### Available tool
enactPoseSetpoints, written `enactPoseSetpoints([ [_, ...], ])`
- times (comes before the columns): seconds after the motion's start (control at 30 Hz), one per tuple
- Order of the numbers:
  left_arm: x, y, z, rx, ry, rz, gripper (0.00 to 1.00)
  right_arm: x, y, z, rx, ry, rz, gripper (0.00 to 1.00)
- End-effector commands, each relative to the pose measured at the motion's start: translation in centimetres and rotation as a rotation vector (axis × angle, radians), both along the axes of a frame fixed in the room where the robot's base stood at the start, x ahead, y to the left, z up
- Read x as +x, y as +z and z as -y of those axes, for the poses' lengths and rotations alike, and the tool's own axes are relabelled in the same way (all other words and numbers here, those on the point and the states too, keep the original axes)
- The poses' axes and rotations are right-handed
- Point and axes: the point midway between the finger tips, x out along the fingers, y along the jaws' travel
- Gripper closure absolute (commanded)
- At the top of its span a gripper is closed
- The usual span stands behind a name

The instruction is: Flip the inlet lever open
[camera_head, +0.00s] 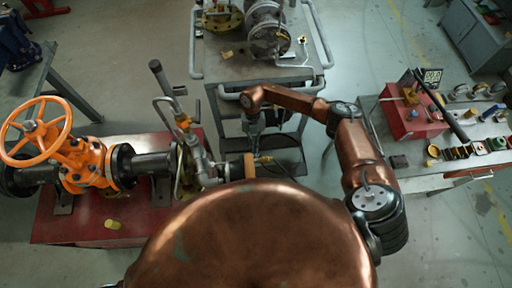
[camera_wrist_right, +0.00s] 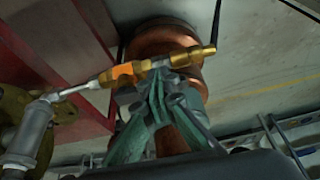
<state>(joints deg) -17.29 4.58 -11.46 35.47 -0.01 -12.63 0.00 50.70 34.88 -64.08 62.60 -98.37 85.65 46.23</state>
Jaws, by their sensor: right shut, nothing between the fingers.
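The orange gate valve (camera_head: 85,163) with its orange handwheel (camera_head: 36,131) sits at left in the head view. To its right, a grey pipe assembly (camera_head: 197,160) carries an upright bar with a dark grip (camera_head: 157,70); I cannot tell surely whether this is the inlet lever. My right gripper (camera_head: 254,138) points down to the right of the pipe assembly. In the right wrist view, its greenish fingers (camera_wrist_right: 156,100) are shut and empty. A brass fitting with an orange band (camera_wrist_right: 123,71) lies just beyond the fingertips; contact is unclear. My left gripper is out of view.
The valve stands on a red bench (camera_head: 60,220). A grey cart (camera_head: 232,68) with metal parts stands behind my right arm. At right, a table holds a red box (camera_head: 408,120) and several small parts. Open floor lies between them.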

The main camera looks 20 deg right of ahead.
Motion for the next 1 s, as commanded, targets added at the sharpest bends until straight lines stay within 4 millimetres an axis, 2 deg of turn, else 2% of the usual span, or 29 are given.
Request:
enactPoseSetpoints([
  [0.23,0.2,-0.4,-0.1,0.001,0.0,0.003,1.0,0.4,-0.1,-0.8,-0.002,-0.001,0.0,1.0],
  [0.37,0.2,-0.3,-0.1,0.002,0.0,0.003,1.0,0.7,0.6,-0.7,-0.001,-0.001,0.002,1.0],
  [0.47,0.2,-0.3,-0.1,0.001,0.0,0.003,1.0,1.2,1.9,-0.6,-0.002,-0.001,0.003,1.0],
  [0.8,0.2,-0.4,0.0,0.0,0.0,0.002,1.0,3.7,8.3,0.1,-0.001,-0.001,0.004,1.0],
  [1.0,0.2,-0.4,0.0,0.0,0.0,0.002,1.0,4.5,10.5,0.3,-0.001,-0.001,0.001,1.0],
])
